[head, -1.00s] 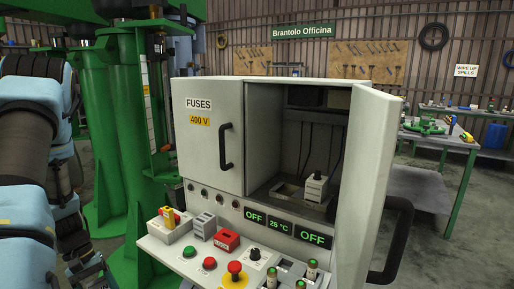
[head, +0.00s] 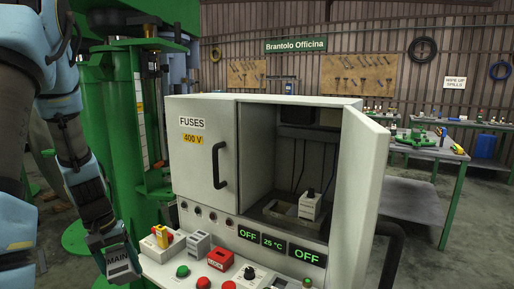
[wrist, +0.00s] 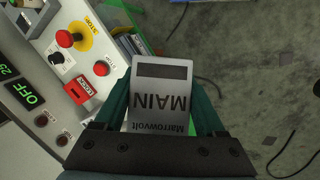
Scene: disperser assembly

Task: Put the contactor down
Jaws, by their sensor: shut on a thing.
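My gripper (wrist: 160,110) is shut on the contactor (wrist: 160,95), a light grey box with the words MAIN and Marrowvolt and a dark slot. The contactor sits between the two green fingers. In the head view the contactor (head: 121,264) shows at the lower left, held by my gripper (head: 110,245) beside the left end of the control desk (head: 155,270). The wrist view shows floor and part of the desk beyond it. I cannot tell its exact height above the desk.
The desk carries a grey box with a yellow-red switch (head: 160,237), a grey module (head: 197,245), a red box (head: 220,259) and buttons. The cabinet (head: 205,150) stands open on its right side, with a light module (head: 310,207) inside. A green column (head: 110,130) stands behind left.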

